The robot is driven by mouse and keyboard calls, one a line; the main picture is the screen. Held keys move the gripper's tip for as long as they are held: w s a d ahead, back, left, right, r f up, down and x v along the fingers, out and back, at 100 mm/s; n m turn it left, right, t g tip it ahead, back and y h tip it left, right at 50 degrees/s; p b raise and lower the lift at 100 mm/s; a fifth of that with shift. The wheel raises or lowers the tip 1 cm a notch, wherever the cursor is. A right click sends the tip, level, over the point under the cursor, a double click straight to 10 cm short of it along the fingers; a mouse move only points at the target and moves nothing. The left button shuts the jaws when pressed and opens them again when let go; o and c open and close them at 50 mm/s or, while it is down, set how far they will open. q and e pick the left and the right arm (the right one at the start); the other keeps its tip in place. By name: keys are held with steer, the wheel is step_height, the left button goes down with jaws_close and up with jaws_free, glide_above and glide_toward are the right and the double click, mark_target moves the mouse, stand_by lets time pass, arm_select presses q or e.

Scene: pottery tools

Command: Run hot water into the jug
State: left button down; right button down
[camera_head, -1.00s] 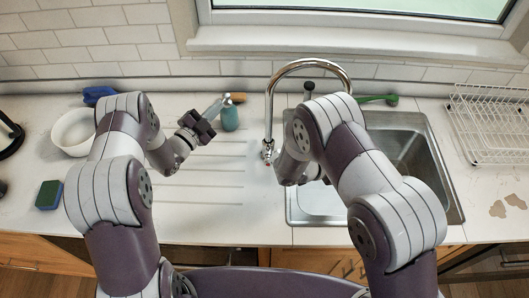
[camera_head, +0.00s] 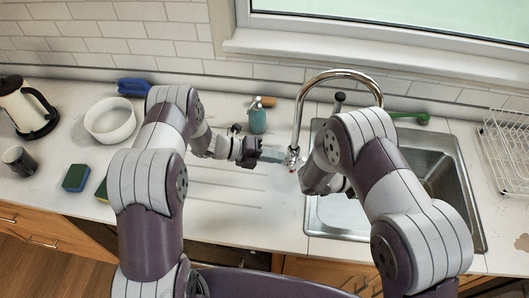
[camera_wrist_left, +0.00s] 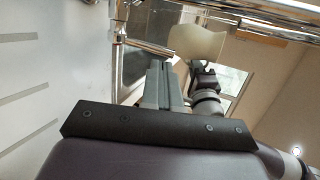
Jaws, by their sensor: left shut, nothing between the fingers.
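My left gripper (camera_head: 274,157) is shut and empty, its fingertips close to the base of the chrome tap (camera_head: 297,130). I cannot tell whether they touch. In the left wrist view the grey fingers (camera_wrist_left: 166,85) reach up toward a chrome tap fitting (camera_wrist_left: 118,42). A cream, flared shape (camera_wrist_left: 196,40), possibly the jug, shows beyond them, beside a dark part that looks like my right gripper (camera_wrist_left: 206,78). Whether it is held is unclear. In the head view my right arm hides its gripper and part of the sink (camera_head: 452,190). I see no running water.
A soap bottle (camera_head: 257,119) stands behind my left gripper. At left are a white bowl (camera_head: 108,128), a cream kettle (camera_head: 20,108), a dark mug (camera_head: 18,160) and a sponge (camera_head: 76,178). A white dish rack (camera_head: 508,150) is at right.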

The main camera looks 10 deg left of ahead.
mark_target(303, 160)
arm_select(q)
steer(key=shift+x, duration=2.4)
steer(key=shift+d, duration=0.1)
steer(key=y, duration=0.1)
steer(key=d+y, duration=0.1)
steer(key=shift+d+r+y, duration=0.1)
steer(key=shift+d+y, duration=0.2)
steer(key=d+y, duration=0.2)
steer(key=y, duration=0.1)
steer(key=shift+f+m+g, duration=0.3)
steer(key=shift+m+g, duration=0.1)
steer(key=shift+w+d+f, duration=0.1)
steer(key=shift+d+f, duration=0.3)
steer(key=shift+d, duration=0.25)
steer(key=shift+d+f, duration=0.1)
steer(key=shift+d, duration=0.05)
